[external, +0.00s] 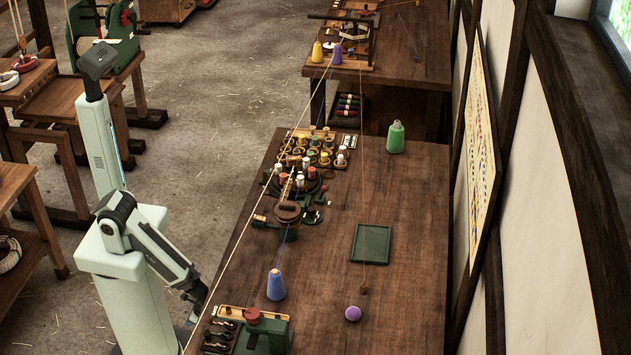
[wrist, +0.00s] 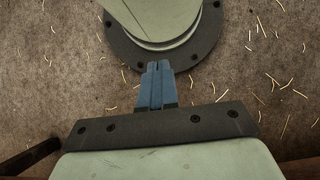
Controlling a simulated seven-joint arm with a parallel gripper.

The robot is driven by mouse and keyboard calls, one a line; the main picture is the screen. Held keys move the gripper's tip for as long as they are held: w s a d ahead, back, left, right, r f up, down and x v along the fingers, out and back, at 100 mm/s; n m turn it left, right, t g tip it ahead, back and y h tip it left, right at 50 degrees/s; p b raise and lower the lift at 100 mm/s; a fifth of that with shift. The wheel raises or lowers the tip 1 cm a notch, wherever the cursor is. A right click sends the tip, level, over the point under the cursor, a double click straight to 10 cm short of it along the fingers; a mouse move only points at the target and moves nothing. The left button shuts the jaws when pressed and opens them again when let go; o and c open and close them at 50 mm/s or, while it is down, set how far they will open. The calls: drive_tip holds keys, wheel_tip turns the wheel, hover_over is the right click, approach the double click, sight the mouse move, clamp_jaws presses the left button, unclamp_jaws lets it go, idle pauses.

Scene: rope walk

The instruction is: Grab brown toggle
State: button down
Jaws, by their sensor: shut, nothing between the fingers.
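A small brown piece (external: 363,288), likely the brown toggle, lies on the near table (external: 400,215) at the end of a thin brown cord. It is just below the green tray (external: 371,243) and above a purple ball-shaped piece (external: 353,313). It is too small to make out its shape. My gripper (wrist: 157,68) shows blue fingers in the wrist view, shut with nothing between them, over the straw-strewn floor. In the external view my arm reaches down at the table's left edge, well left of the brown piece, and its fingertips cannot be made out.
A blue cone (external: 276,285) and a green machine with a red knob (external: 264,333) stand on the table's near left. A rack of spools (external: 315,150) and a green bottle (external: 395,137) stand farther back. Cords stretch along the table. The right side is clear.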

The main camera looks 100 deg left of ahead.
idle(0.4)
drive_tip(key=c, duration=0.9)
unclamp_jaws()
drive_tip(key=shift+o, duration=0.2)
